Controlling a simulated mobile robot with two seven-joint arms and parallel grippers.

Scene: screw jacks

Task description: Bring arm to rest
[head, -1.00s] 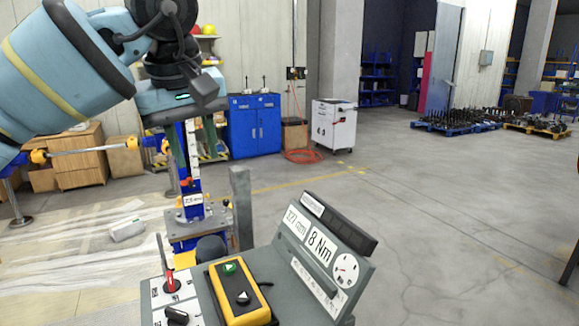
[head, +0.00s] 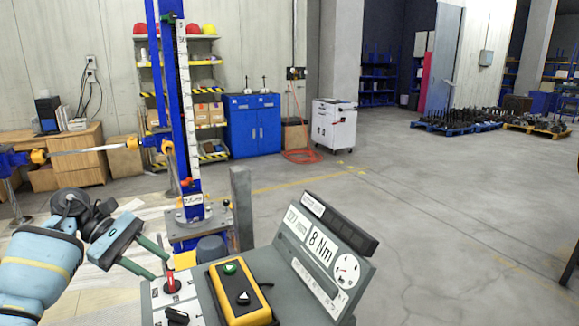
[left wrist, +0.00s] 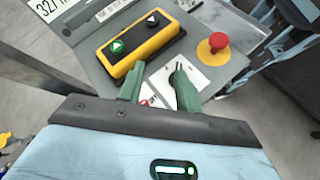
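My left gripper (head: 161,266) is low at the left in the head view, left of the control desk. Its two green fingers are apart and nothing shows between them. In the left wrist view the gripper (left wrist: 158,72) points at the desk top, near the yellow button box (left wrist: 132,48). The head view shows this box (head: 238,291) with a green and a black button. A red-handled lever (head: 171,283) stands just right of the fingers; whether they touch is unclear. My right gripper is not in view.
The sloped display (head: 323,252) reads 8 Nm beside a dial. A black knob (head: 177,316) sits at the desk's front left. A red stop button (left wrist: 218,42) shows in the left wrist view. The blue screw jack (head: 178,110) rises behind the desk. Floor to the right is open.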

